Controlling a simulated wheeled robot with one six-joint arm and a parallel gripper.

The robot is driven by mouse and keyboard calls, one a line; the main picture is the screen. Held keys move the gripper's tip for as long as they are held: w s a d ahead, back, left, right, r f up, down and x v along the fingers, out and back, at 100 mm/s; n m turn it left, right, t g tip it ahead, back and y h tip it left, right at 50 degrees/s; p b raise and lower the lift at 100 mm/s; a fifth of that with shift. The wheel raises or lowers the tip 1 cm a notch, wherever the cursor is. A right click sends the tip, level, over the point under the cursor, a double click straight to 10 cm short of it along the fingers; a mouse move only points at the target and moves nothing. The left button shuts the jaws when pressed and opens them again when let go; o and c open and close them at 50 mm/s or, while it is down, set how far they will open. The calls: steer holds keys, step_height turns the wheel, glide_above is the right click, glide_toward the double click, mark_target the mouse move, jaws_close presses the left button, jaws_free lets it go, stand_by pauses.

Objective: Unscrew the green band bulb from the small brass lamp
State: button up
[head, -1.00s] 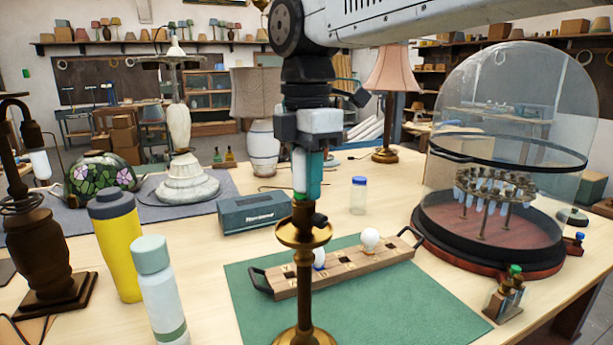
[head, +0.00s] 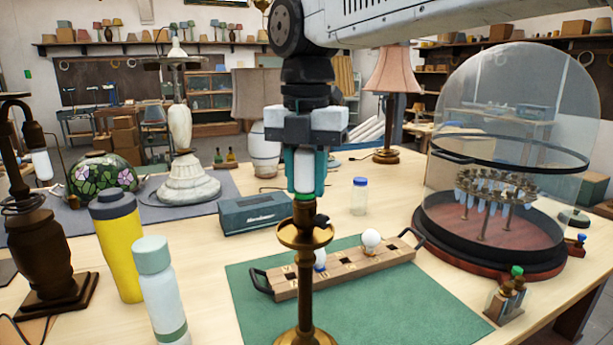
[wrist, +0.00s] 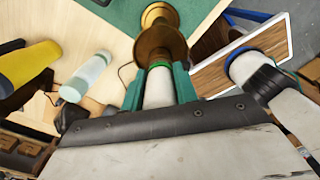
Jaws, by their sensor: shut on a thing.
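The small brass lamp (head: 304,235) stands upright on the green mat in the head view; its brass cup also shows in the wrist view (wrist: 160,42). The green band bulb (head: 305,172) is a white tube with a green band at its lower end, upright at the top of the lamp. In the wrist view its white body (wrist: 158,88) and green band sit against the brass. My gripper (head: 305,180) is shut on the bulb from above, with a teal finger on each side. The threads at the bulb's base are hidden.
A wooden bulb tray (head: 340,273) with white bulbs lies just behind the lamp on the mat (head: 400,318). A yellow bottle (head: 118,250) and a pale bottle (head: 158,290) stand to the left. A glass dome (head: 515,130) stands at right.

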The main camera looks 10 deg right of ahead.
mark_target(306, 147)
steer(key=shift+n, duration=1.2)
steer(key=shift+r, duration=2.5)
